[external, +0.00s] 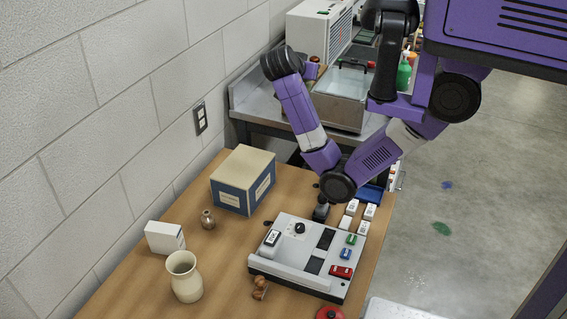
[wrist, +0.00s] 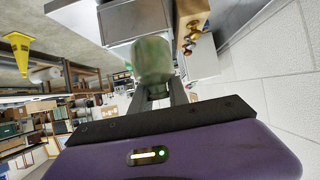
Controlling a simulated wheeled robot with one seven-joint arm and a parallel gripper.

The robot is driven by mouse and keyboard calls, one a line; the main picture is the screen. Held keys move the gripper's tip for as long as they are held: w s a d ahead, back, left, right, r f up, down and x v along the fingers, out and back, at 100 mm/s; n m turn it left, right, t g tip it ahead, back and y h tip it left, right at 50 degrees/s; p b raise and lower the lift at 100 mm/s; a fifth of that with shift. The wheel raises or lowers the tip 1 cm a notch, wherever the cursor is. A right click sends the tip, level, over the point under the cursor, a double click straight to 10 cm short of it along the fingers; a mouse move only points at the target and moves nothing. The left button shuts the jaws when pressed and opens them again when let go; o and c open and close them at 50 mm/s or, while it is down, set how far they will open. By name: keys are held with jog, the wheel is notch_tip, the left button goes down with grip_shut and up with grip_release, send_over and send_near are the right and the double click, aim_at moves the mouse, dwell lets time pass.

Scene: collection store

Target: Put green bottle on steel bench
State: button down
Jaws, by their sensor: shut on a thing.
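My gripper (wrist: 158,90) is shut on the green bottle (wrist: 152,60), a cloudy green, rounded body at the fingertips in the wrist view. In the external view my forearm reaches up and back over the near end of the steel bench (external: 247,97). The fingers and the held bottle cannot be made out there, hidden at or behind my dark wrist. Whether the bottle touches the bench cannot be told.
A steel box with a glass lid (external: 342,95) and a white cabinet (external: 318,30) stand on the bench. Another green bottle (external: 404,75) stands farther right. The wooden table (external: 130,280) holds a control panel (external: 300,262), a blue-and-cream box (external: 243,180) and a cream jug (external: 184,277).

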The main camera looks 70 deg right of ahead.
jog(key=s+d+r+m+g+p, duration=0.1)
jog(key=s+d+m+g, duration=0.15)
jog(key=s+d, duration=0.9)
jog(key=s+d+r+m+g, duration=0.1)
jog(key=s+d+m+g, duration=0.15)
jog(key=s+d, duration=0.9)
jog(key=shift+y, duration=0.4)
jog(key=f, duration=0.8)
jog(key=s+a+f, duration=0.1)
jog(key=f, duration=0.8)
jog(key=a+f+p, duration=0.1)
jog(key=f, duration=0.7)
jog(key=shift+s+a+f, duration=0.15)
jog(key=shift+s+f, duration=0.1)
jog(key=shift+s, duration=0.1)
jog(key=shift+f, duration=0.1)
jog(key=shift+f, duration=0.15)
jog(key=c, duration=1.3)
grip_release()
